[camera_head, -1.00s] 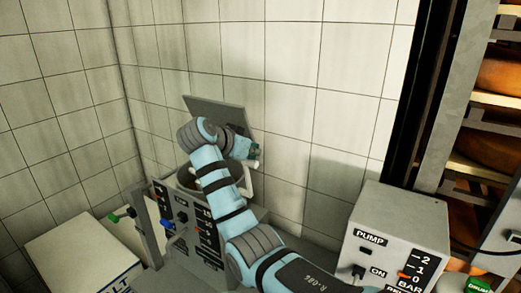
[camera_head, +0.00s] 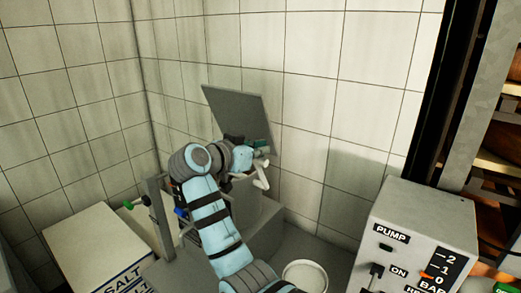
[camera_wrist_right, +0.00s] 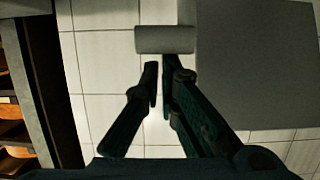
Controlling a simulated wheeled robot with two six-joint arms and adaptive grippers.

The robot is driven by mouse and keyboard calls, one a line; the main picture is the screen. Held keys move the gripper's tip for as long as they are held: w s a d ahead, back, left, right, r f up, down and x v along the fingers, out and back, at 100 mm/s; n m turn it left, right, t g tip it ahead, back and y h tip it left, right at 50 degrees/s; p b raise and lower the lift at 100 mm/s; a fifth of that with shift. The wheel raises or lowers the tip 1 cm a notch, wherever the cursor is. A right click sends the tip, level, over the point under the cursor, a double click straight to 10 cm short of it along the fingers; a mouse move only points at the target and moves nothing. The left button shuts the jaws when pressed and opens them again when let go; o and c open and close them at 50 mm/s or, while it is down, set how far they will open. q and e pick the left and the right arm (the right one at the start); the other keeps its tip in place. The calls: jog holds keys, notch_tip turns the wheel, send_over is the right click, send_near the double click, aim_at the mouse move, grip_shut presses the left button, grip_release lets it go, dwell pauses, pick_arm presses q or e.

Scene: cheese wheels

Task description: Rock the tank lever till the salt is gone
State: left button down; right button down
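A tank (camera_head: 247,205) stands by the tiled wall, mostly behind my right arm. A grey flat plate like a raised lid (camera_head: 240,112) tilts above it. A pale handle or lever (camera_head: 261,172) sticks out at its right side. My right gripper (camera_head: 262,147) is just above and beside this handle. Any salt inside the tank is hidden. My left gripper is not in view.
A white box marked SALT (camera_head: 100,255) stands at left, near a green-knobbed lever (camera_head: 129,205). A pump box (camera_head: 415,235) stands at right. A round white vessel (camera_head: 304,272) sits low between the pump and my arm. Racks of cheese (camera_head: 500,140) fill the right edge.

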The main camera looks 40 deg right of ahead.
jog(key=shift+f, duration=0.1)
jog(key=shift+d+r, duration=0.15)
jog(key=shift+r, duration=0.15)
jog(key=s+a+r, duration=0.1)
jog(key=a+r, duration=0.3)
jog(key=a, duration=0.2)
jog(key=shift+s+r+p, duration=0.3)
jog(key=shift+s+r, duration=0.05)
jog(key=shift+r, duration=0.05)
jog(key=shift+a, duration=0.25)
